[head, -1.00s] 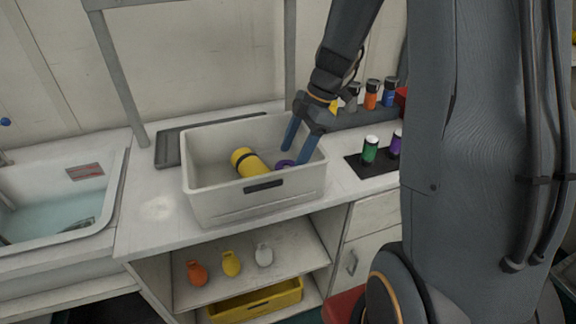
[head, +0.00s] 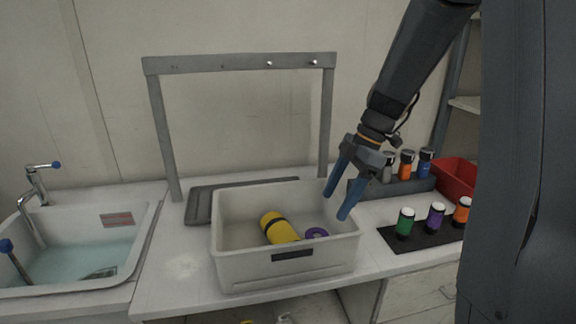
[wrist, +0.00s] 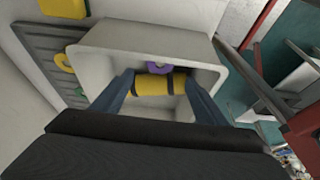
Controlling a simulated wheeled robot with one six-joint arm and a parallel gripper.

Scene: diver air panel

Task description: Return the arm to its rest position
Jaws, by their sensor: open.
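My gripper (head: 343,196) is open, with its two blue fingers apart and empty. It hangs at the right rim of the light grey bin (head: 238,270) in the head view, its fingertips about level with the rim. In the wrist view my fingers (wrist: 163,98) spread in front of the bin (wrist: 150,38). A yellow cylinder with a dark band (head: 277,228) lies in the bin, and a purple ring-like item (head: 316,233) lies beside it. The wrist view also shows the yellow cylinder (wrist: 152,84) and the purple item (wrist: 158,67).
A grey frame (head: 240,63) stands behind the bin. A sink (head: 75,250) is at left. At right are a dark mat (head: 420,243) with canisters, a grey rack (head: 385,187) with bottles, and a red bin (head: 456,174). A dark tray (head: 200,206) lies behind the bin.

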